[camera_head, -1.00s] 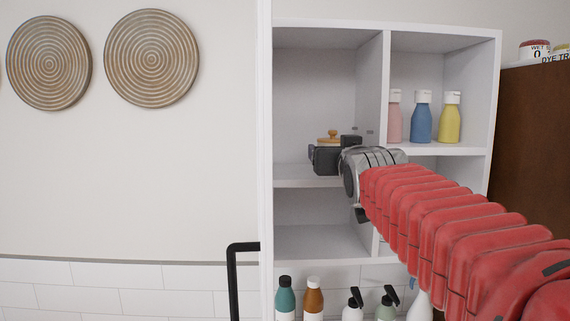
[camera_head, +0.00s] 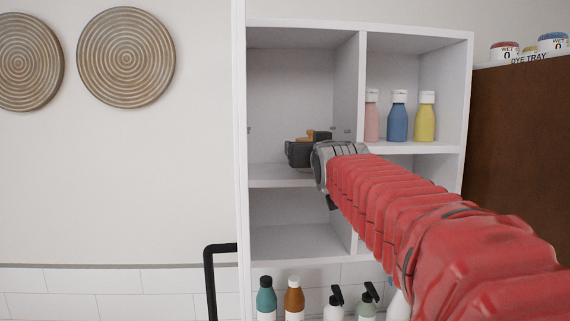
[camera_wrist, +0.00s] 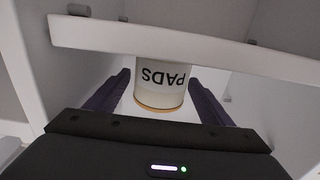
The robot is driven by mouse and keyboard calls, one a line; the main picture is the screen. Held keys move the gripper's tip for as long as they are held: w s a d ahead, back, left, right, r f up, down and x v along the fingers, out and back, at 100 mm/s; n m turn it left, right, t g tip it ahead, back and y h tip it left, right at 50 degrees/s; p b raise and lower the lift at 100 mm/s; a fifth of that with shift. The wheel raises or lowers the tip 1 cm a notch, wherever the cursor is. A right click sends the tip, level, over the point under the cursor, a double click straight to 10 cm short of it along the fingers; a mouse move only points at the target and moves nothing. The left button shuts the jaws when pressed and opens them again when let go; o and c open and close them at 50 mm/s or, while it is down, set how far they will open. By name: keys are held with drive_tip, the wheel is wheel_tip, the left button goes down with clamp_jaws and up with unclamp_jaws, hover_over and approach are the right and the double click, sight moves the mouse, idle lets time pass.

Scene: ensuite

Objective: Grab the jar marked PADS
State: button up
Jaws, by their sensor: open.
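The jar marked PADS (camera_wrist: 160,82) is pale with a tan rim and stands in the upper left compartment of the white cabinet. Its lettering is upside down in the wrist view, and the shelf board cuts off part of its body. My gripper (camera_wrist: 158,95) is open, with one dark finger on each side of the jar. I cannot tell whether either finger touches it. In the head view my gripper (camera_head: 300,152) is just above the shelf board.
The shelf board (camera_wrist: 200,45) crosses the wrist view close to the jar. A divider (camera_head: 347,110) stands to the right of my gripper. Pink, blue (camera_head: 398,118) and yellow bottles fill the neighbouring compartment. Several bottles (camera_head: 294,298) stand below. A black rail (camera_head: 210,285) is at the left.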

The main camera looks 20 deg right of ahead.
drive_tip(key=c, duration=1.3)
drive_tip(key=shift+s+r, duration=0.1)
drive_tip(key=shift+r, duration=0.05)
drive_tip(key=shift+s+r, duration=0.15)
drive_tip(key=shift+r, duration=0.25)
wheel_tip(320, 180, up, 6)
drive_tip(key=shift+f, duration=0.1)
drive_tip(key=s+a, duration=0.1)
drive_tip(key=s, duration=0.5)
drive_tip(key=s+a, duration=0.1)
drive_tip(key=s, duration=0.5)
drive_tip(key=s+a, duration=0.2)
drive_tip(key=s, duration=0.5)
drive_tip(key=shift+s, duration=0.1)
